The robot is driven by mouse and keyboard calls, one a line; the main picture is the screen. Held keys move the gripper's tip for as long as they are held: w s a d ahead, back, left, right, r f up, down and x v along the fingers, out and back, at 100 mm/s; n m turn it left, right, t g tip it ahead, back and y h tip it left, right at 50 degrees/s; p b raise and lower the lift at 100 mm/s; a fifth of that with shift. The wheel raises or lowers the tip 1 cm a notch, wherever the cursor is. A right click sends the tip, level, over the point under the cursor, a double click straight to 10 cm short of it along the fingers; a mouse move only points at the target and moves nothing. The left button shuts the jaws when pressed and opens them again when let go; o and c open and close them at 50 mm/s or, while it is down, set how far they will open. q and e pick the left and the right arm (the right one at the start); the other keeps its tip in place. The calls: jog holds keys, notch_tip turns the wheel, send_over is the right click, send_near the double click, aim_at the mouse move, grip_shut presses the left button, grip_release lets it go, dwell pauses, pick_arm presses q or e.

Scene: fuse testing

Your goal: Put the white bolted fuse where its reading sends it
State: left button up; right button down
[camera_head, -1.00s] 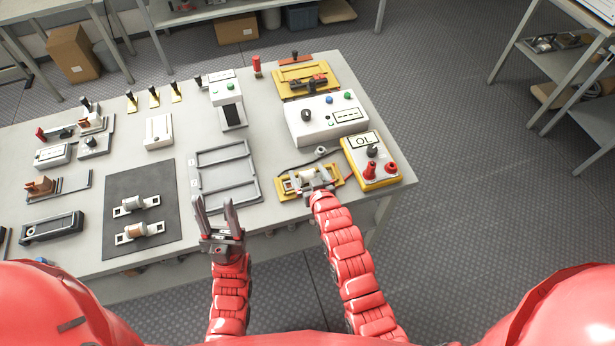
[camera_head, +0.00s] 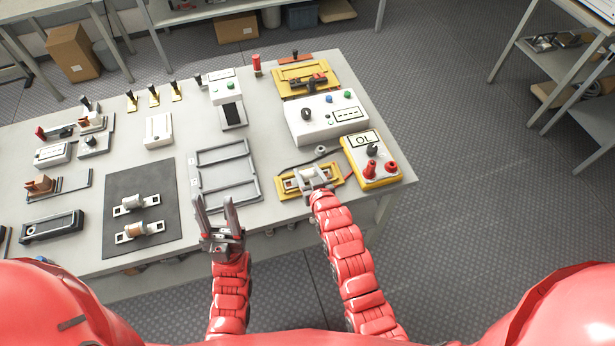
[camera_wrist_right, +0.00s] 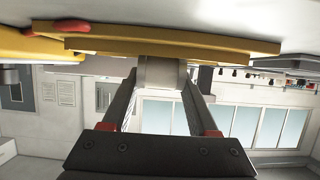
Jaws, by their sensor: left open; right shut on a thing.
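My right gripper (camera_head: 313,180) is at the yellow test fixture (camera_head: 287,195) on the table's right front. In the right wrist view it is shut on a pale cylindrical fuse body (camera_wrist_right: 160,73), close to the yellow board (camera_wrist_right: 170,47). The gripper hides part of the fuse, and I cannot tell whether it is clear of the fixture. The yellow meter (camera_head: 382,181) beside it has a display (camera_head: 364,140) reading OL. My left gripper (camera_head: 214,204) is open and empty, in front of the grey divided tray (camera_head: 193,184).
Two bolted fuses (camera_head: 135,204) (camera_head: 139,231) lie on the dark mat (camera_head: 122,185) at left. A white instrument (camera_head: 328,118) and a yellow fixture (camera_head: 290,75) stand behind the meter. More devices line the table's left. The tray's compartments look empty.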

aim_at(308, 172)
jog(key=shift+r+p, duration=1.15)
jog(key=shift+r, duration=3.85)
